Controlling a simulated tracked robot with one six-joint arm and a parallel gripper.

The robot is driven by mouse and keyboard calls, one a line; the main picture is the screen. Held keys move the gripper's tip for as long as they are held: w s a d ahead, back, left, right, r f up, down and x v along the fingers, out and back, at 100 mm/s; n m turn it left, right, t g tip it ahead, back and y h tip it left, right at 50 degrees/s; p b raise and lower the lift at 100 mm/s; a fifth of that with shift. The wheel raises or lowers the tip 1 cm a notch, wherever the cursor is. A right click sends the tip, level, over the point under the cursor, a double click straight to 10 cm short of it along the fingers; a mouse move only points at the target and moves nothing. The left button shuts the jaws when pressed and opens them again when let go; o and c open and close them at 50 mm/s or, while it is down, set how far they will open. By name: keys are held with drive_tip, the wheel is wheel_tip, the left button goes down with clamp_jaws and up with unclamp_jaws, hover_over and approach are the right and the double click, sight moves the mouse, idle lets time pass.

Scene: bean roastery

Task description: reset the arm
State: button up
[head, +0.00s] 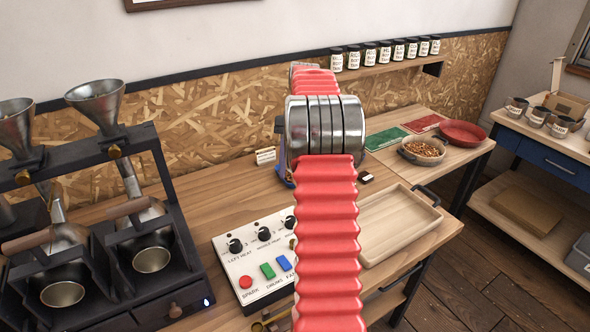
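My arm, in a red ribbed sleeve with a banded metal joint, rises from the bottom edge through the middle of the head view. Beyond the joint, more red sleeve shows, reaching toward the back wall. My gripper cannot be made out; the arm's far end is hidden behind its own joint. The arm stands over the wooden table (218,190) and covers part of the control panel (240,262) and of the wooden tray (400,217).
A black twin roaster frame (150,150) with metal funnels (97,103) stands at left. A bowl of beans (422,150), a red dish (462,133) and a green mat (386,138) lie at right. A shelf of jars (385,54) runs along the wall. A side table (540,140) stands far right.

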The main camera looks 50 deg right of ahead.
idle(0.4)
wheel_tip(320, 180, down, 4)
drive_tip(key=a+n+h, duration=0.1)
drive_tip(key=a+n, duration=0.1)
drive_tip(key=s+a+r+n+t+h, duration=0.1)
drive_tip(key=s+a+r+n+t, duration=0.1)
drive_tip(key=a, duration=1)
drive_tip(key=s+a+r+n+t+h, duration=0.1)
drive_tip(key=s+a+r+n+t, duration=0.2)
drive_tip(key=s+a, duration=0.4)
drive_tip(key=s+a+r+n+t, duration=0.2)
drive_tip(key=s+a+r+n, duration=0.2)
drive_tip(key=a, duration=1.4)
drive_tip(key=shift+s+a+r+n+t+h, duration=0.3)
drive_tip(key=shift+s+a+r+n+h, duration=0.1)
drive_tip(key=shift+n, duration=0.3)
drive_tip(key=shift+w, duration=0.1)
